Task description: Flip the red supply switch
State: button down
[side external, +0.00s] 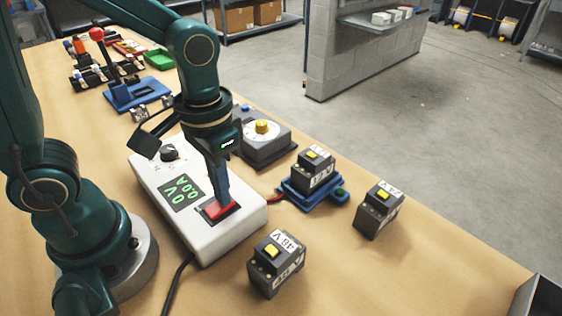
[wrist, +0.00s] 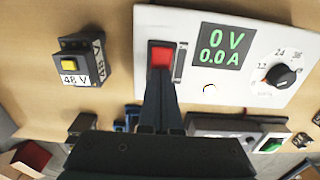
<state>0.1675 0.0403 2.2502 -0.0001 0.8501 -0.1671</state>
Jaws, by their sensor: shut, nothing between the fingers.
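The white power supply (side external: 232,232) lies on the wooden bench, and its display (side external: 184,193) reads 0 V and 0.0 A. The red supply switch (side external: 217,210) is on its top face near the front end. It also shows in the wrist view (wrist: 161,56), just past my fingertips. My gripper (side external: 219,202) points down at the switch, and its shut, empty fingers are at or just above it. I cannot tell whether they touch. In the wrist view my gripper (wrist: 160,78) covers the near part of the switch. A black knob (side external: 169,152) sits beyond the display.
A 48 V block (side external: 276,268) stands just right of the supply. Another block (side external: 312,172) sits in a blue cradle (side external: 298,201), with one more (side external: 377,212) beside it. A grey box with a yellow dial (side external: 262,128) stands behind. A metal bin (side external: 538,300) is at the right corner.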

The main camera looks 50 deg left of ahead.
jog(key=shift+f, duration=0.15)
jog(key=shift+r, duration=3.55)
jog(key=s+a+t, duration=0.1)
jog(key=t, duration=0.1)
jog(key=s+a+t, duration=0.1)
jog(key=a+r+t, duration=0.1)
jog(key=t, duration=0.1)
jog(key=shift+s+a+t, duration=0.1)
jog(key=shift+s+t, duration=0.2)
jog(key=shift+s, duration=0.1)
